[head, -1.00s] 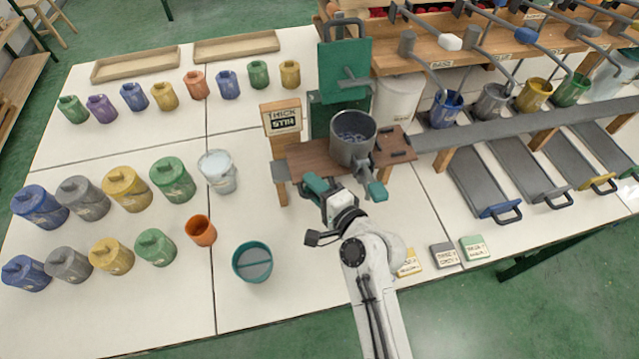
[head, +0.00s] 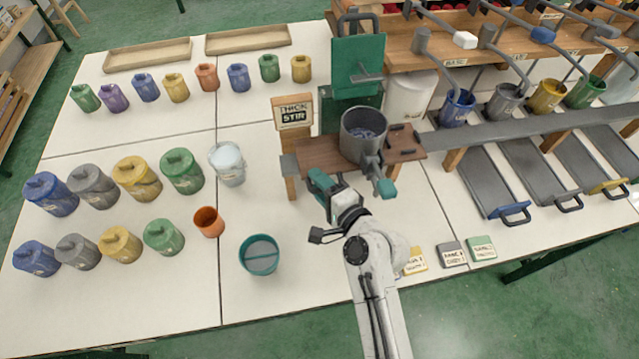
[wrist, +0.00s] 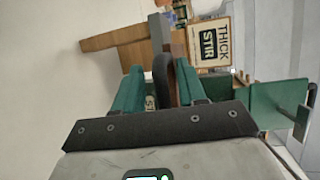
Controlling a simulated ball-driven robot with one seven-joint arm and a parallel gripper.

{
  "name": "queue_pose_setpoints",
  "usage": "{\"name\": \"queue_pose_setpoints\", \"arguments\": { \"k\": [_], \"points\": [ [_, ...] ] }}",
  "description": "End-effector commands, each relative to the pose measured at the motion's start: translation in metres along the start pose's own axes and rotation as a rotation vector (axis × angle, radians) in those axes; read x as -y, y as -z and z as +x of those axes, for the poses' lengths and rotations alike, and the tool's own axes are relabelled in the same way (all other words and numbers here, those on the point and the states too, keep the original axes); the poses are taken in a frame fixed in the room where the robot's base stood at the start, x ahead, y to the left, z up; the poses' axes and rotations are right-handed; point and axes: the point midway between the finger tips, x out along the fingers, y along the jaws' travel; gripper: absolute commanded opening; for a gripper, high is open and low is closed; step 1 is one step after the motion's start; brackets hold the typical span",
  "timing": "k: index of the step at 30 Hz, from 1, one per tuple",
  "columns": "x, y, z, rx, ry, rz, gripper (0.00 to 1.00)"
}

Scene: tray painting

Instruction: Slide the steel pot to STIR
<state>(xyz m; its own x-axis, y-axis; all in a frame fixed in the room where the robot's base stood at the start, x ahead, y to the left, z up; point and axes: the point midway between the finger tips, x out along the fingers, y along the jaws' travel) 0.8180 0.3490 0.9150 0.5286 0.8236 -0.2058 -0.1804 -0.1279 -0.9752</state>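The steel pot (head: 363,143) stands upright on the brown wooden board (head: 320,157), in front of the green stirring stand (head: 357,70). Its inside looks dark and bluish. The THICK STIR sign (head: 294,112) stands at the board's left end and shows in the wrist view (wrist: 208,42). My gripper (head: 324,187) is at the board's front edge, left of the teal end. In the wrist view its teal fingers are apart (wrist: 156,90), with a dark curved piece between them and a gap beside the left finger.
A white pail (head: 228,170), an orange cup (head: 209,222) and a teal bin (head: 259,255) stand left of my arm. Lidded cans fill the left side. A grey rail (head: 540,122) with coloured pots lies right of the board. Small cards (head: 452,254) lie at the front right.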

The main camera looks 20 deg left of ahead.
Motion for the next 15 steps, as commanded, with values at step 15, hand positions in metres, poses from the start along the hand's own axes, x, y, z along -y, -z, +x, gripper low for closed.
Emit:
{"name": "queue_pose_setpoints", "arguments": {
  "k": [15],
  "points": [
    [0.0012, 0.0029, -0.0090, -0.006, 0.005, -0.001, 0.39]
  ]
}}
